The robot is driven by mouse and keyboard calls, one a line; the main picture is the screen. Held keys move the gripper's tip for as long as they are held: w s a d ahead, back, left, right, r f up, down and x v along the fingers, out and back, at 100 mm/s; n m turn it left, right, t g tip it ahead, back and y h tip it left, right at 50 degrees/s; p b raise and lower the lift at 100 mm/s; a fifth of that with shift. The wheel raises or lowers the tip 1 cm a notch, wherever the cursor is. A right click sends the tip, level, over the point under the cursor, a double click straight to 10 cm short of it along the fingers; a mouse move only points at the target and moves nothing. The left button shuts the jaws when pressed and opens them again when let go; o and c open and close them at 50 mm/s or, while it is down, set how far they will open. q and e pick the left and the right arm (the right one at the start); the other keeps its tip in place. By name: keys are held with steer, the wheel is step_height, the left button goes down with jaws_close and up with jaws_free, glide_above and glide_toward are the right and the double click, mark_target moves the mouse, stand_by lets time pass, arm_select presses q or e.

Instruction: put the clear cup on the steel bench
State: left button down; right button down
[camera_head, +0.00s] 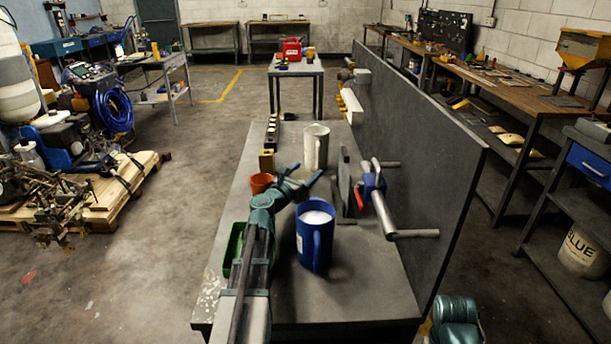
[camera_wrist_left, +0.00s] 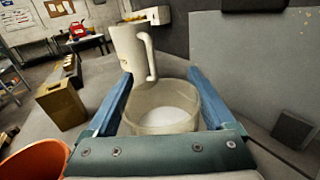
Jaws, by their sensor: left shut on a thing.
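My left gripper (camera_head: 306,174) is over the steel bench (camera_head: 345,275), between a white jug and a blue jug. In the left wrist view its blue fingers (camera_wrist_left: 165,100) are on either side of the clear cup (camera_wrist_left: 165,122) and shut on it. The cup is see-through, with a pale round bottom, and looks about upright. In the head view I cannot make the cup out clearly at the gripper. I cannot tell whether its base touches the bench. My right gripper is not in view.
The white jug (camera_head: 315,147) stands just beyond the cup. The blue jug (camera_head: 314,237) with white contents stands nearer. An orange cup (camera_head: 261,182) and green bin (camera_head: 233,246) are at the left.

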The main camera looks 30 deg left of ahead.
arm_select(q)
steer(key=shift+f, duration=0.2)
jaws_free()
steer(key=shift+r, duration=0.1)
steer(key=shift+r, duration=0.25)
steer(key=s, duration=1.2)
steer(key=shift+f, duration=0.15)
